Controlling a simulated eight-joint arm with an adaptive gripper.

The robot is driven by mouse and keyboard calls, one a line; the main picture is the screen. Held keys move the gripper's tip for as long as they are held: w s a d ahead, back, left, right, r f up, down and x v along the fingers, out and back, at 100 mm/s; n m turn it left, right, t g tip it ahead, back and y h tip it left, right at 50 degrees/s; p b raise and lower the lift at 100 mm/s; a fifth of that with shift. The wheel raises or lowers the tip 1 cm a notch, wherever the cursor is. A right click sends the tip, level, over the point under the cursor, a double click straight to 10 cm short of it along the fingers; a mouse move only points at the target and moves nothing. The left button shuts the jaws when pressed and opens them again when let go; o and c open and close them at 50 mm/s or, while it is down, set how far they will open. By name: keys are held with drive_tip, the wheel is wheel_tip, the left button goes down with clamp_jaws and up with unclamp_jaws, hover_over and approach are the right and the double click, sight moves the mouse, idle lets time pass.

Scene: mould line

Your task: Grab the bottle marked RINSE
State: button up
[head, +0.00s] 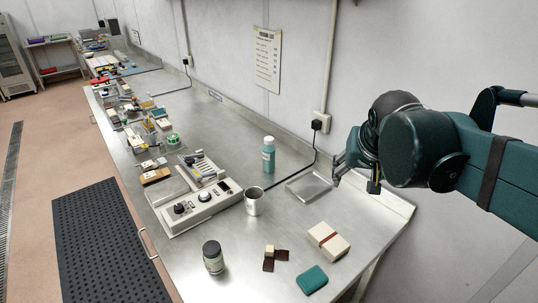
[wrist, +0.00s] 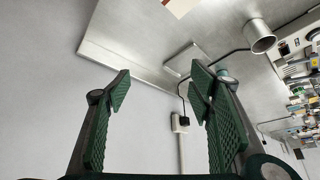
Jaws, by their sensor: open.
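A teal bottle with a white cap (head: 268,158) stands upright on the steel bench near the wall. A squat bottle with a dark lid and a pale label (head: 213,260) stands at the bench's front edge. I cannot read the lettering on either, so I cannot tell which is marked RINSE. My gripper (head: 355,180) is open and empty, up to the right of the teal bottle and apart from it. In the wrist view its two green fingers (wrist: 162,88) are wide apart with wall and bench behind them.
A metal cup (head: 254,202) stands between the bottles; it also shows in the wrist view (wrist: 259,38). A shallow tray (head: 309,186) lies below my gripper. A cream box (head: 328,241), brown pieces (head: 268,264) and a teal pad (head: 312,279) lie in front. A control unit (head: 196,208) is left.

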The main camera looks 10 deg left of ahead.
drive_tip(key=w+a+r+m+p, duration=0.15)
drive_tip(key=w+a+p, duration=0.4)
drive_tip(key=w, duration=0.85)
drive_tip(key=m+h+p, duration=0.2)
drive_tip(key=p, duration=0.5)
hover_over(265, 151)
drive_tip(key=shift+g, duration=0.3)
drive_tip(key=f, duration=1.1)
drive_tip(key=shift+s+a, duration=0.1)
drive_tip(key=shift+s, duration=0.25)
wheel_tip(265, 151, down, 6)
drive_tip(key=shift+f+b, duration=0.1)
drive_tip(key=shift+b, duration=0.2)
drive_tip(key=shift+f, duration=0.3)
drive_tip(key=shift+x, duration=1.3)
drive_tip(key=shift+f, duration=0.1)
